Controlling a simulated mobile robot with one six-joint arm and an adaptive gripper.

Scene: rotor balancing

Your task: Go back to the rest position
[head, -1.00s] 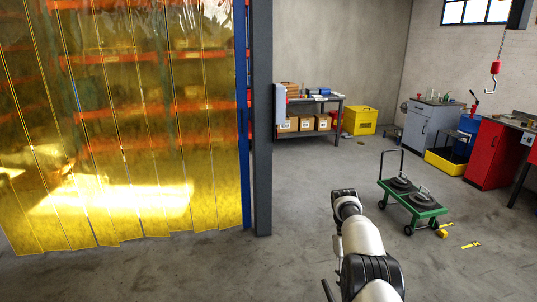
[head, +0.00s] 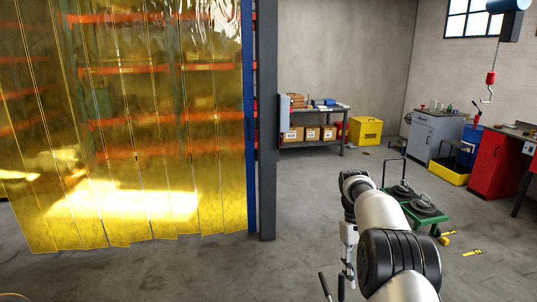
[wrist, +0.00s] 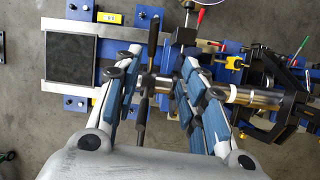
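My gripper (wrist: 157,62) shows in the wrist view with its two blue-padded fingers spread apart. No held object shows between the pads. Beyond the fingers lies a blue bench fixture (wrist: 127,101) with a metal shaft (wrist: 245,97) at the right. I cannot tell how close the fingers are to it, or whether they touch it. In the head view my pale arm reaches up from the lower right, with its dark wrist joint near the middle. The fingers cannot be made out clearly there.
A green cart (head: 433,222) with dark round discs (head: 424,203) stands just behind my arm. A yellow strip curtain (head: 130,130) and a dark post (head: 267,130) are at the left. A workbench (head: 345,111), a grey cabinet (head: 422,140) and a red cabinet (head: 490,160) stand behind. A hook (head: 487,97) hangs at right.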

